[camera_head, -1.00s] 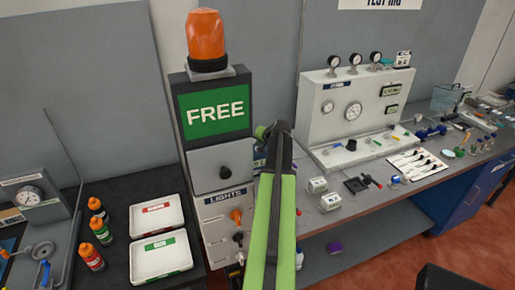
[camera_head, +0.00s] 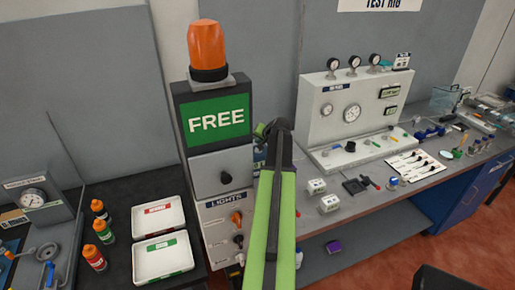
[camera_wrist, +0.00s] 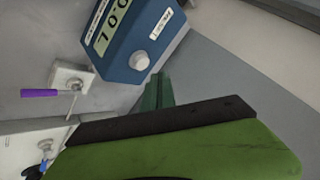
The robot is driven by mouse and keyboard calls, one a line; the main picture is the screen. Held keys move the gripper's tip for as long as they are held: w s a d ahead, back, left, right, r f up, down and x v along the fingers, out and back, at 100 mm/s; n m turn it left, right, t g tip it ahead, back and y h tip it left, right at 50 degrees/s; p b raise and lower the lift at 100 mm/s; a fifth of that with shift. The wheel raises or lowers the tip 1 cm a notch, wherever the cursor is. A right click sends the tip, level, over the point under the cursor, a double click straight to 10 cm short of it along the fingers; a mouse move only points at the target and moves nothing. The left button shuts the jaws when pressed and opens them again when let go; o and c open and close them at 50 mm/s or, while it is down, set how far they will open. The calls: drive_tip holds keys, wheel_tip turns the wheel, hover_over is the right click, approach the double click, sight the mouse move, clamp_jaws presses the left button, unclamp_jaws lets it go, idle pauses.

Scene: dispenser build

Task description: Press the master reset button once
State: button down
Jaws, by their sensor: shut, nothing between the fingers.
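I cannot pick out a button labelled master reset in either view. A grey stand carries a green FREE screen (camera_head: 216,121), with a dark round knob (camera_head: 226,178) on the grey panel below it. In the wrist view a blue box (camera_wrist: 140,30) has a digital display and a pale round knob (camera_wrist: 140,61). My gripper (camera_wrist: 158,86) shows as a narrow dark green tip just below that knob in the picture; it is shut and empty. I cannot tell whether it touches the box. In the head view my arm hides the gripper's fingers and most of the area behind.
An orange beacon (camera_head: 207,46) tops the stand, and a LIGHTS panel (camera_head: 222,225) with knobs is below. Two white trays (camera_head: 163,260) and several bottles (camera_head: 104,231) are at left. A gauge panel (camera_head: 340,125) and small parts crowd the right bench. A purple lever (camera_wrist: 40,93) shows in the wrist view.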

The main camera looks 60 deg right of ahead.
wheel_tip(320, 180, up, 4)
drive_tip(key=p, duration=0.3)
drive_tip(key=shift+r, duration=0.1)
idle(0.6)
